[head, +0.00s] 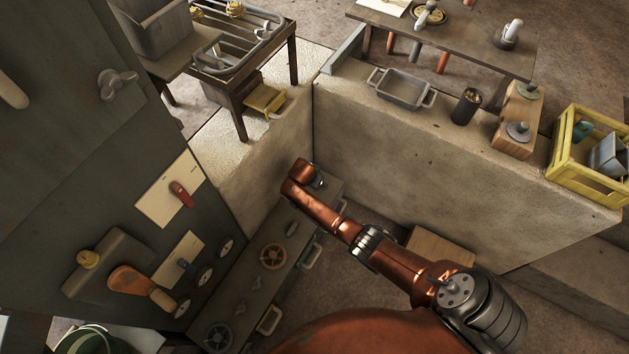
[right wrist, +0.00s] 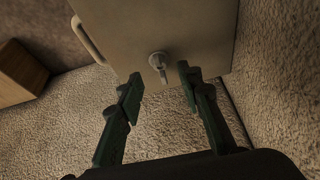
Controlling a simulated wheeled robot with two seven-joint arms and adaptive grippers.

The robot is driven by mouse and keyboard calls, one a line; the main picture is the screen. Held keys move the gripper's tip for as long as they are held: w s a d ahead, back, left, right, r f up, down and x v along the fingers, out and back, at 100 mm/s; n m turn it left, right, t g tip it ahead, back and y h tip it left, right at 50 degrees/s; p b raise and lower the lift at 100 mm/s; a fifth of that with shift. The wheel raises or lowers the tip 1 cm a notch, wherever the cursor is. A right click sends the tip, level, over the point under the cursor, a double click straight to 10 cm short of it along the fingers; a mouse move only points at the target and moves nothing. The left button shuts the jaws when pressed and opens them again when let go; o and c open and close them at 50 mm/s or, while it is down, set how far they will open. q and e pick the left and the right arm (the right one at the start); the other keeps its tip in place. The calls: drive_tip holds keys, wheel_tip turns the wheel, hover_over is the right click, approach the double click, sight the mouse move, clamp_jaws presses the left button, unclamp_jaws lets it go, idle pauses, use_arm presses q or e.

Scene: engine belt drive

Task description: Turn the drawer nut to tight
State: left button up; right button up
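The drawer nut (right wrist: 157,62) is a small grey nut with a narrow tab pointing down, on a pale drawer front (right wrist: 185,28) in the right wrist view. My right gripper (right wrist: 160,73) is open, with its two dark green fingers apart. The nut appears between and just beyond the fingertips; I cannot tell whether they touch it. In the head view my copper right arm reaches from the lower right to the low drawer unit (head: 252,291), and its gripper (head: 319,183) is at the far end. The nut is hidden there. My left gripper is not in view.
A drawer handle (right wrist: 86,40) is left of the nut. A rough wall (right wrist: 268,70) stands close on the right. In the head view, a dark panel (head: 60,190) with a red lever (head: 182,194) rises at left, and a ledge carries a grey tray (head: 402,88).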

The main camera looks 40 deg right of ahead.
drive_tip(key=v, duration=0.7)
idle(0.4)
